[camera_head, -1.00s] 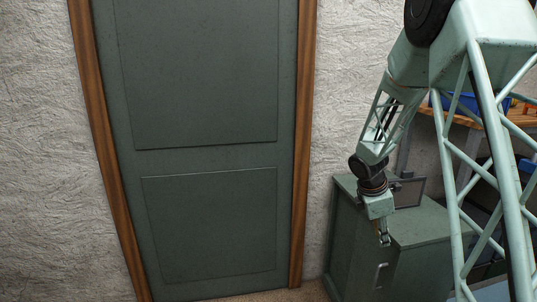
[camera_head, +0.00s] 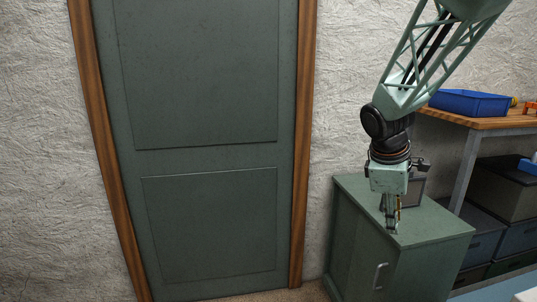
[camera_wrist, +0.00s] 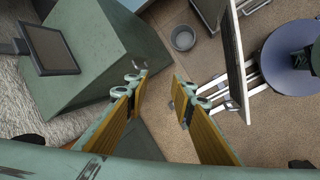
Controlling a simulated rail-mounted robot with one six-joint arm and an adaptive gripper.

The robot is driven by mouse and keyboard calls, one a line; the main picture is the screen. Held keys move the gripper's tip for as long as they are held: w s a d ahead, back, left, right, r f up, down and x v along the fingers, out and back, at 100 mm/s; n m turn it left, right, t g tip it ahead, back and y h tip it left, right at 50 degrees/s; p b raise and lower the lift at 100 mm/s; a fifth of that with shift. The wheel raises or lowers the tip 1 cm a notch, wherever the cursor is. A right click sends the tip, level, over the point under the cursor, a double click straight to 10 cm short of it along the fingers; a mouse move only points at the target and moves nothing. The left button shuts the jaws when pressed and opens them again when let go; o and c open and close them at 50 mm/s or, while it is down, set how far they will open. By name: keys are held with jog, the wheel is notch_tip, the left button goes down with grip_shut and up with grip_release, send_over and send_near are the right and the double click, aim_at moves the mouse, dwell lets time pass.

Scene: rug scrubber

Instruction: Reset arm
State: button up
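My gripper (camera_head: 391,214) points down in the head view, over the top of a green cabinet (camera_head: 432,222) or just in front of it; I cannot tell the exact gap. In the wrist view, the two fingers of my gripper (camera_wrist: 160,82) are spread apart. Nothing is between them but a view of the floor. My arm comes down from the upper right in the head view.
A grey-green door (camera_head: 215,215) in a brown frame is at left. A wooden-topped bench (camera_head: 495,122) with a blue bin (camera_head: 469,103) is at right. The wrist view shows a dark framed panel (camera_wrist: 48,47) on the cabinet, a grey bucket (camera_wrist: 183,38) and brown floor.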

jog(key=s+a+r+m+y, duration=0.1)
jog(key=s+a+r+m, duration=0.3)
jog(key=s, duration=0.5)
jog(key=s+a+r+m, duration=0.2)
jog(key=s+r, duration=0.4)
jog(key=s, duration=0.3)
jog(key=s+a+r+m+y, duration=0.1)
jog(key=s+a+m, duration=0.2)
jog(key=s, duration=0.7)
jog(key=s+a+m+t+y, duration=0.1)
jog(key=s+a, duration=0.4)
jog(key=s, duration=0.6)
jog(key=shift+a+r+m+t+y, duration=0.2)
jog(key=shift+r+m+t+y, duration=0.15)
jog(key=shift+m, duration=0.55)
